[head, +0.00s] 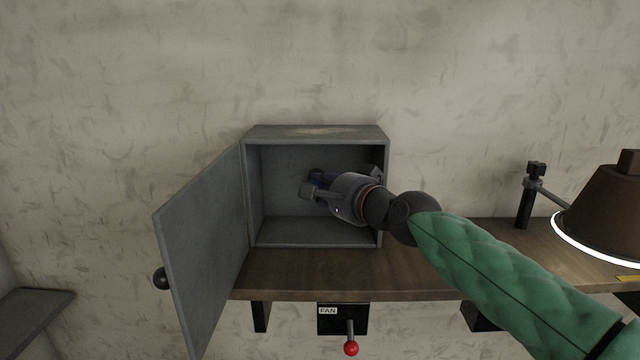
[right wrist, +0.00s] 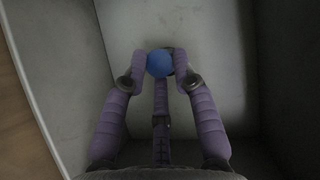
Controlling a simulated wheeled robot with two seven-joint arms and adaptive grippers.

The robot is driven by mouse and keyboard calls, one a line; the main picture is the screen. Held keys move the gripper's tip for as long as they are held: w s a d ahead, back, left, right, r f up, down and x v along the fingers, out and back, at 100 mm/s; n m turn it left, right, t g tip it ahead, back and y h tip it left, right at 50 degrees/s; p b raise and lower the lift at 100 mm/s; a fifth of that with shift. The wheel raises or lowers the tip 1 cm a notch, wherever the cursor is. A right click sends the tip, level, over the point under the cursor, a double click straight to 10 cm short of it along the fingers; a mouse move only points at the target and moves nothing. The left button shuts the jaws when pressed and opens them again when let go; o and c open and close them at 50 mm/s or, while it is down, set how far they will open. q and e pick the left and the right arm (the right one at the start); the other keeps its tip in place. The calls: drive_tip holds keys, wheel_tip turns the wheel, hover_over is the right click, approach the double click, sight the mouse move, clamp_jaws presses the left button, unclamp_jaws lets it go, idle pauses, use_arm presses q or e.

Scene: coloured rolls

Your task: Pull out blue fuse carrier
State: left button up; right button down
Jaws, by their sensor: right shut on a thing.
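The blue fuse carrier (right wrist: 160,63) shows in the right wrist view as a round blue end between the fingertips of my right gripper (right wrist: 161,78). The gripper's purple fingers are closed around it, against the pale back wall. My left gripper is not in view.
The box door (head: 203,250) stands open to the left, with a dark knob (head: 160,278). The box rests on a wooden shelf (head: 300,272). A red-knobbed lever (head: 351,348) marked FAN hangs below. A brown lamp (head: 606,210) stands at the right.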

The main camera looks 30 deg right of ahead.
drive_tip(key=shift+a, duration=0.1)
drive_tip(key=s+a+p, duration=0.2)
drive_tip(key=s+p, duration=0.2)
drive_tip(key=p, duration=0.1)
drive_tip(key=shift+s+a, duration=0.25)
drive_tip(key=shift+a, duration=0.15)
idle(0.7)
